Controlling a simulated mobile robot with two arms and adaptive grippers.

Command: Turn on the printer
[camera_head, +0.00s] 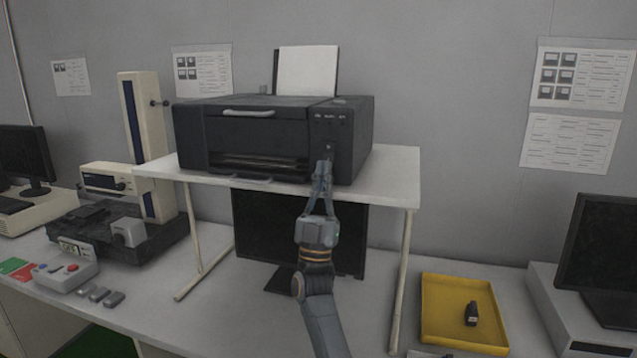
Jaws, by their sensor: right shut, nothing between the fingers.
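The black printer (258,130) stands on a small white raised shelf (395,172), with white paper (307,70) upright in its rear feed. Its control panel (330,118) is on the right part of its front, with small markings along the top. My right gripper (325,164) reaches up from below in front of this panel. Its fingers are together with nothing between them, and the tips are at the lower part of the panel. I cannot tell whether they touch it. The tips hide part of the panel there. My left gripper is not in view.
A dark monitor (270,232) stands under the shelf, behind my right arm. A yellow tray (440,300) with a small black item (471,313) lies to the right. A measuring stand (140,140) and a control box (67,275) are at the left.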

